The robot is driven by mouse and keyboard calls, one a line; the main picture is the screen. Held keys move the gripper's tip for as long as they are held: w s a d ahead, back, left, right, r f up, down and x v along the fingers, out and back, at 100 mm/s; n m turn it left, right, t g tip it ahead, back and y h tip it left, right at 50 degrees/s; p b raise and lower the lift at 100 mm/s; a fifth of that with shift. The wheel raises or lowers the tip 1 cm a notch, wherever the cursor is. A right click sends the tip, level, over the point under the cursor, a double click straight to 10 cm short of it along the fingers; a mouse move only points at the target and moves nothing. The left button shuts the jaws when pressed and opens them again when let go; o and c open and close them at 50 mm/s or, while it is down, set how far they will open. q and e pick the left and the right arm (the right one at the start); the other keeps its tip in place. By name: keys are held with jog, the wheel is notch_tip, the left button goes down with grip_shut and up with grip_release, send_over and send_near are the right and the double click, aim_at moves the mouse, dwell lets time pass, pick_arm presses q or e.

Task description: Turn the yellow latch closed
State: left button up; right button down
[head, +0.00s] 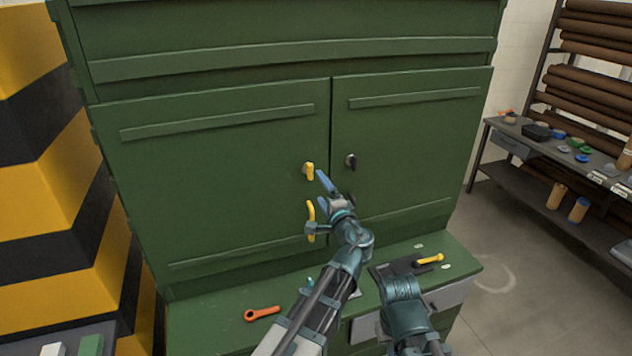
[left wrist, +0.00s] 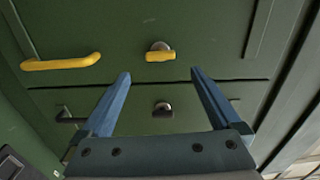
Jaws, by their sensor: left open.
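The yellow latch (head: 308,171) is a small lever on a round grey base, on the left green cabinet door near the seam. In the head view it points down, in line with the yellow handle (head: 311,211) below it. It also shows in the left wrist view (left wrist: 160,56), just beyond the gap between the fingertips. My left gripper (head: 321,176) is open and empty, its blue fingers spread (left wrist: 160,76) toward the door. It appears apart from the latch. My right gripper is not seen.
A black latch (head: 351,160) is on the right door. An orange wrench (head: 262,313) lies on the green ledge; a yellow-handled tool (head: 429,259) lies on a dark mat at right. A yellow-black striped post (head: 60,200) stands left. A shelf with rolls is at far right.

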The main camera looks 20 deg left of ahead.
pick_arm(q)
jog(key=v, duration=0.5)
jog(key=shift+s+d, duration=0.25)
jog(key=shift+s, duration=0.05)
jog(key=s+a+f+n+g+h, duration=0.2)
jog(key=s+a+f+n+g, duration=0.3)
jog(key=f, duration=0.4)
jog(key=s+a+f+n+g+h, duration=0.35)
jog(key=s+f+g, duration=0.3)
jog(key=f, duration=0.25)
jog(key=s+d+f+m+g+h+b, duration=0.1)
jog(key=s+d+f+g+h+b, duration=0.2)
jog(key=s+d+f+b, duration=0.6)
jog(key=s+d+f, duration=0.3)
jog(key=d+f, duration=0.1)
jog(key=d, duration=0.4)
jog(key=shift+s+m+g, duration=0.35)
